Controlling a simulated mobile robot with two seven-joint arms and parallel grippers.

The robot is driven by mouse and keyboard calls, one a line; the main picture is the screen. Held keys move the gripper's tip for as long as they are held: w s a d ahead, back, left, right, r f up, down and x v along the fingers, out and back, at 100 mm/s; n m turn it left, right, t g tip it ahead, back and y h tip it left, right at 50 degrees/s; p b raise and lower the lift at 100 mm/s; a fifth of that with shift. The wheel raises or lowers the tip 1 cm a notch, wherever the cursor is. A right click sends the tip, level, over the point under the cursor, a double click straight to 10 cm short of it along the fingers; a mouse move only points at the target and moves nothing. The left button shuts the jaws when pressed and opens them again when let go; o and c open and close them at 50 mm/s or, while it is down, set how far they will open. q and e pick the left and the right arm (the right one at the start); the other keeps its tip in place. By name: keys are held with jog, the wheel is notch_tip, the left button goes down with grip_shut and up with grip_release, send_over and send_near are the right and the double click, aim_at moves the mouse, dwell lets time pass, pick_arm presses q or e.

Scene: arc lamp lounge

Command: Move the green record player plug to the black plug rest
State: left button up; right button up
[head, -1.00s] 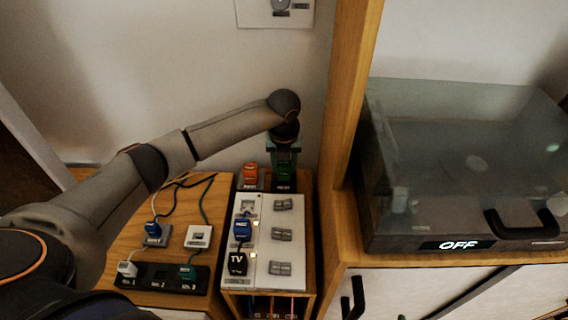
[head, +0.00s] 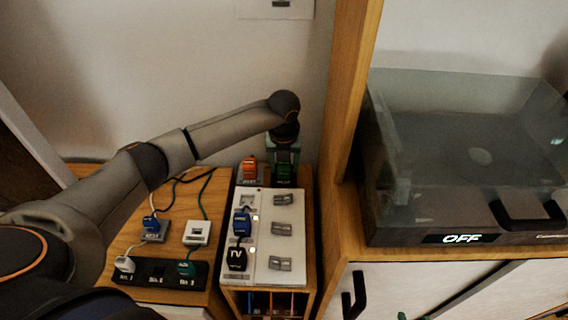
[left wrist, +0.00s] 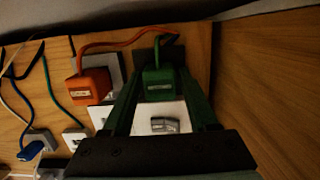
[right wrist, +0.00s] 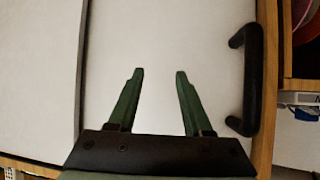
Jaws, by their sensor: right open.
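The green plug (left wrist: 159,84) stands on the black plug rest (left wrist: 146,56), at the back of the narrow cabinet; the plug also shows in the head view (head: 283,172). My left gripper (left wrist: 160,75) is around it, one finger on each side, with narrow gaps, so it looks open. In the head view my left gripper (head: 284,150) partly covers the plug. The record player (head: 462,160) is at the right, under a clear lid, its front reading OFF. My right gripper (right wrist: 158,72) is open and empty in front of a white cabinet door.
An orange plug (head: 249,166) sits on a grey rest beside the green plug. The white power strip (head: 262,220) holds a blue plug (head: 241,221) and a black TV plug (head: 236,258); its far socket is empty. A wooden post (head: 350,90) rises to the right.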

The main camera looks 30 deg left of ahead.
aim_at(284, 168)
pick_arm(q)
jog(key=shift+o, duration=1.3)
pick_arm(e)
jog(key=w+r+t, duration=0.3)
jog(key=w+r, duration=0.1)
jog(key=r, duration=0.4)
pick_arm(q)
notch_tip(284, 168, up, 12)
jog(key=s+p, duration=0.1)
jog(key=p, duration=0.1)
jog(key=shift+s+d+r, duration=0.2)
jog(key=shift+s+d, duration=0.15)
jog(key=shift+d, duration=0.05)
pick_arm(e)
jog(key=s+f+g, duration=0.5)
jog(key=s+f, duration=0.2)
jog(key=f, duration=0.2)
jog(key=shift+a+f, duration=0.15)
jog(key=shift+f, duration=0.1)
